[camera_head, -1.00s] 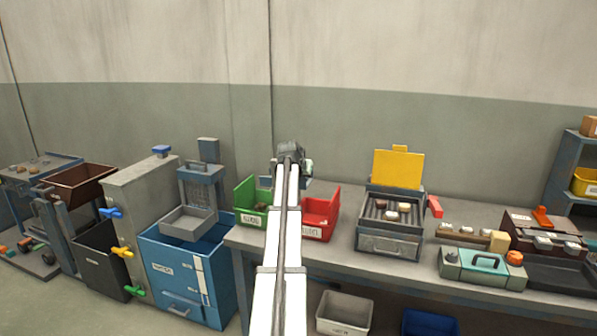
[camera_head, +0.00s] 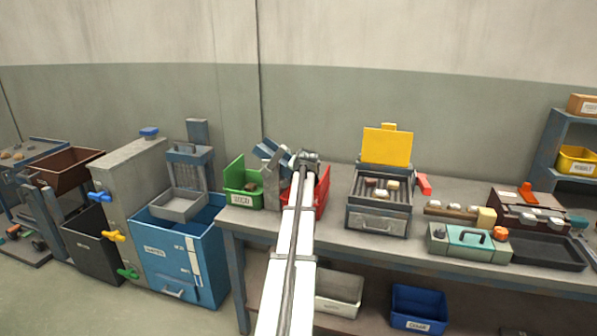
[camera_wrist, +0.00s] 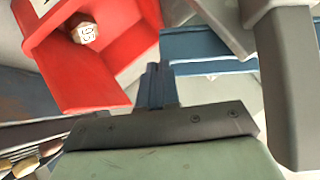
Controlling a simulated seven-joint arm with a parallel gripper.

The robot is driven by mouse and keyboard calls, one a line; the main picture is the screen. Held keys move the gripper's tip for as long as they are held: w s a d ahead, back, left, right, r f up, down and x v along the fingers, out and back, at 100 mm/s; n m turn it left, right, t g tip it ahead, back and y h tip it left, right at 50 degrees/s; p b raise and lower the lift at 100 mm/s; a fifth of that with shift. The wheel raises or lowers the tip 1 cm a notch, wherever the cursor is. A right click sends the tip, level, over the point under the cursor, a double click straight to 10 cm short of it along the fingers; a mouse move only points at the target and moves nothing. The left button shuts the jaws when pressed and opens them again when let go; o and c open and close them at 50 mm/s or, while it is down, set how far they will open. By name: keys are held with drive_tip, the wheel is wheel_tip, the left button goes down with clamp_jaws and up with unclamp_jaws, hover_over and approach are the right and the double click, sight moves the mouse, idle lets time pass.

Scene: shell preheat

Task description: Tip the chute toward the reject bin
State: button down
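The chute (camera_head: 268,151) is a blue-grey piece on a grey post between the green and red bins; its exact tilt is hard to tell. Part of it shows as a blue bar in the wrist view (camera_wrist: 205,42). The red bin (camera_head: 322,190), which I take for the reject bin, is partly hidden behind my arm; in the wrist view (camera_wrist: 70,65) it holds a pale numbered piece (camera_wrist: 84,33). My gripper (camera_wrist: 155,85) has its narrow fingers together, close to the blue bar; contact is unclear. Nothing is seen between them.
The green bin (camera_head: 240,197) stands left of the chute. A heater with a raised yellow lid (camera_head: 386,147) stands to the right on the bench (camera_head: 335,232). A grey post (camera_wrist: 285,85) is close at the right in the wrist view.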

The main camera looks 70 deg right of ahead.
drive_tip(key=shift+f, duration=0.1)
idle(0.5)
drive_tip(key=s+d+r+v, duration=0.1)
drive_tip(key=d+v, duration=0.1)
drive_tip(key=v, duration=1.1)
drive_tip(key=shift+s+r, duration=0.2)
drive_tip(key=shift+s, duration=0.15)
